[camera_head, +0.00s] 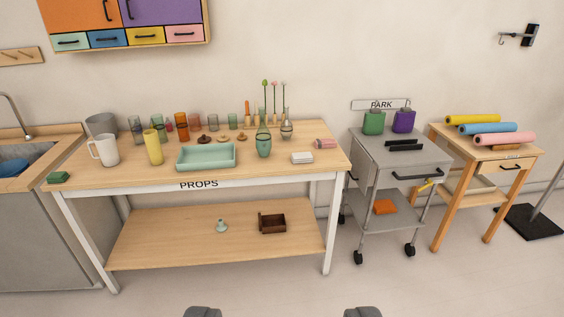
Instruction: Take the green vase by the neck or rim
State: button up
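A green vase (264,146) with a narrow neck stands upright on the wooden props table (120,172), right of a mint tray. A green-budded stem rises at its neck; I cannot tell whether it is in the vase or behind it. A second, greyish vase (286,130) stands just behind it to the right. My gripper (283,312) shows only as two dark fingertips at the bottom edge, wide apart with nothing between them. It is well short of the table.
Several glasses line the back. A grey cart (400,158) stands to the right. The floor before the table is clear.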

aim_at(263, 136)
jog(key=i, duration=3.2)
jog(key=u, duration=0.25)
